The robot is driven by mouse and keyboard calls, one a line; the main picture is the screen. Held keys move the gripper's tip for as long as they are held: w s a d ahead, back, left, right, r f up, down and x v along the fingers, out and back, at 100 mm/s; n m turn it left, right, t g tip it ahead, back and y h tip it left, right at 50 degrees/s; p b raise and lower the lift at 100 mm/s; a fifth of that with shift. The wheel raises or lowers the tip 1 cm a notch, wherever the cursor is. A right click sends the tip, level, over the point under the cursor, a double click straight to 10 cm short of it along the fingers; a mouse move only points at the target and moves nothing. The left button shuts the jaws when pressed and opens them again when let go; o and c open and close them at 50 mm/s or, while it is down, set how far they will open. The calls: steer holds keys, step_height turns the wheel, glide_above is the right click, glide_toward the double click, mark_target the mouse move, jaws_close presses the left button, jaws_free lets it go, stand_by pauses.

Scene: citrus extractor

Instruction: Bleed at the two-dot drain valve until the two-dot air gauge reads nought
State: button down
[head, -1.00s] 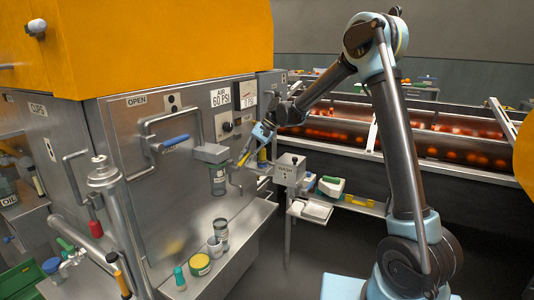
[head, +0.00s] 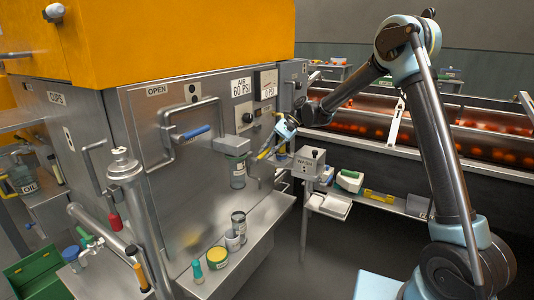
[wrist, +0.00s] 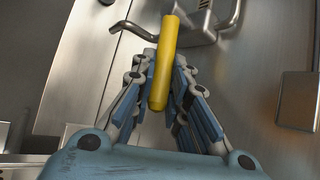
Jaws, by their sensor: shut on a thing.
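My gripper (head: 274,146) is shut on a yellow lever (wrist: 164,65), which stands between its fingers in the wrist view. The lever also shows in the head view (head: 265,152), by the right end of the steel cabinet front; its valve body is partly hidden and I cannot make out its dots. The air gauge (head: 265,82) has a white face on the upper right of the cabinet front, and its readout appears to say 0 PSI. No dot mark beside the gauge is clear to me.
A sign with AIR 60 PSI (head: 241,87) is left of the gauge. A WASH box (head: 308,163) stands right of the lever. Jars (head: 217,258) stand on the ledge.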

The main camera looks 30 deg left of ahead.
steer(key=c, duration=1.6)
jaws_free()
steer(key=shift+d, duration=0.1)
steer(key=shift+o, duration=0.2)
steer(key=v, duration=1.2)
